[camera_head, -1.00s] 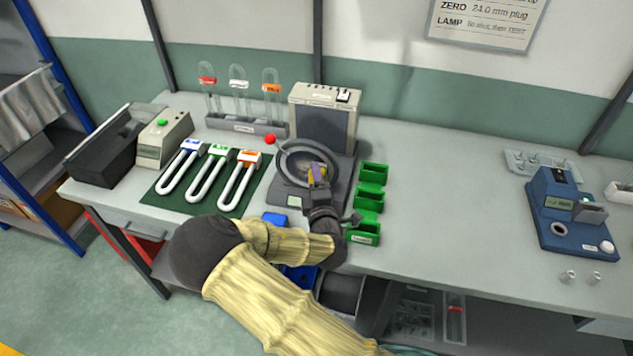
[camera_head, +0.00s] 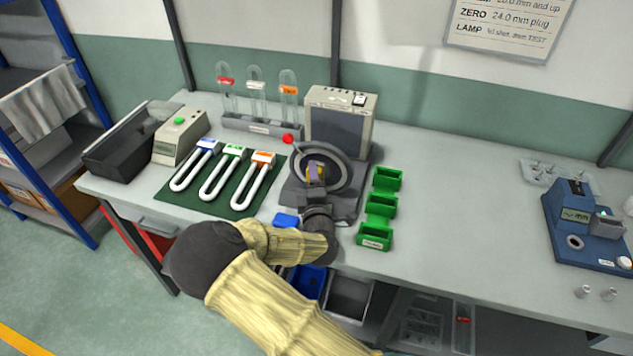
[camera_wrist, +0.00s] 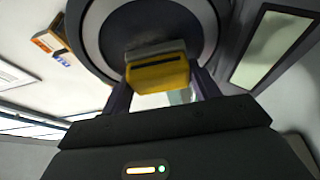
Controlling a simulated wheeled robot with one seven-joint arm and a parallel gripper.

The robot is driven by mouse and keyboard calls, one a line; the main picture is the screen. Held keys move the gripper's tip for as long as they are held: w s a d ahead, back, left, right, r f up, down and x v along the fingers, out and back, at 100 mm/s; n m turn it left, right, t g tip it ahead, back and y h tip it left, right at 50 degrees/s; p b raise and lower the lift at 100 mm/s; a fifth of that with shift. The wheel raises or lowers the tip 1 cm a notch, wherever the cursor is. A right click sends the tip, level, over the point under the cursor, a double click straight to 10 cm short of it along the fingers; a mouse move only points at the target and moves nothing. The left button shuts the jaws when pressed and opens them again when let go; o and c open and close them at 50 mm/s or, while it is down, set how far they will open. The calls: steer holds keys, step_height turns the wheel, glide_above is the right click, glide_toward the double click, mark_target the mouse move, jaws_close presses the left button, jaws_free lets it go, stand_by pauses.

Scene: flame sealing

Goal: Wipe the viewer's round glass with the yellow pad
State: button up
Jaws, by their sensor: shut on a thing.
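The viewer (camera_head: 340,118) is a grey instrument on the bench with a round glass in a dark ring (camera_head: 338,160) facing up at its front. My gripper (camera_head: 315,178) is over the glass. In the wrist view my gripper (camera_wrist: 160,88) is shut on the yellow pad (camera_wrist: 158,74), which has a dark slot across its top. The pad is in front of the round glass (camera_wrist: 150,25), which is framed by a pale and dark ring (camera_wrist: 85,30). The pad also shows small in the head view (camera_head: 315,167). I cannot tell whether it touches the glass.
Green bins (camera_head: 382,206) stand close to the viewer's right. U-shaped white tubes lie on a green mat (camera_head: 240,206) to the left. A red ball (camera_head: 288,139) and a rack of glass tubes (camera_head: 262,127) are behind. A blue device (camera_head: 590,225) stands far right; the bench between is clear.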

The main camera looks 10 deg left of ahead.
steer(key=shift+w+a, duration=0.1)
steer(key=shift+a, duration=1.4)
steer(key=shift+r, duration=0.45)
steer(key=shift+d, duration=2.05)
